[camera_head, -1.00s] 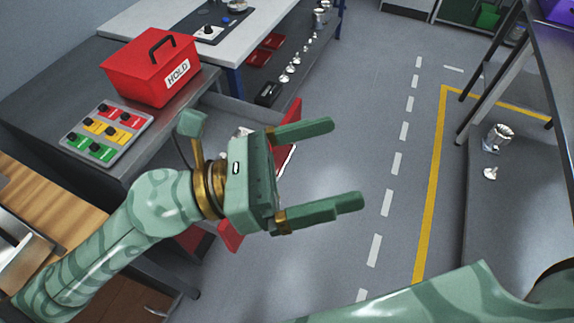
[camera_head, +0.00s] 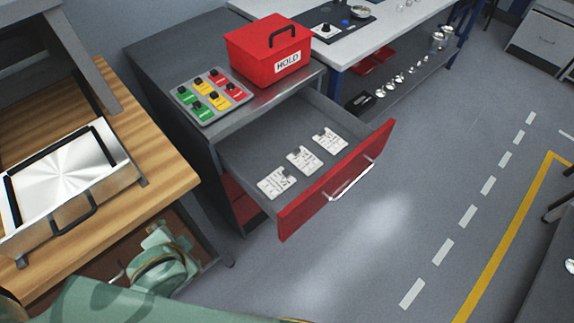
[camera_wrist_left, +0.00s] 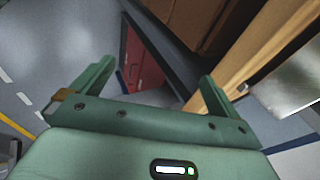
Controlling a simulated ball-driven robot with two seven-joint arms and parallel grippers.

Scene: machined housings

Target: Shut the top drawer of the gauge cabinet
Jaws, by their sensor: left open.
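The gauge cabinet (camera_head: 160,55) is grey with red drawer fronts. Its top drawer (camera_head: 338,180) is pulled well out, with a red front and a silver bar handle (camera_head: 350,181). Several white tags lie inside it. My left gripper (camera_wrist_left: 157,72) is open and empty in the left wrist view. A red drawer front (camera_wrist_left: 148,62) shows beyond its fingers, apart from them; I cannot tell which drawer it is. In the head view only green parts of my arms show at the lower left, away from the open drawer. My right gripper is not in view.
A red HOLD box (camera_head: 268,50) and a panel of coloured tags (camera_head: 210,95) sit on the cabinet. A wooden bench (camera_head: 150,175) with a metal tray (camera_head: 65,175) stands left, close to the cabinet. The floor (camera_head: 400,215) before the drawer is clear.

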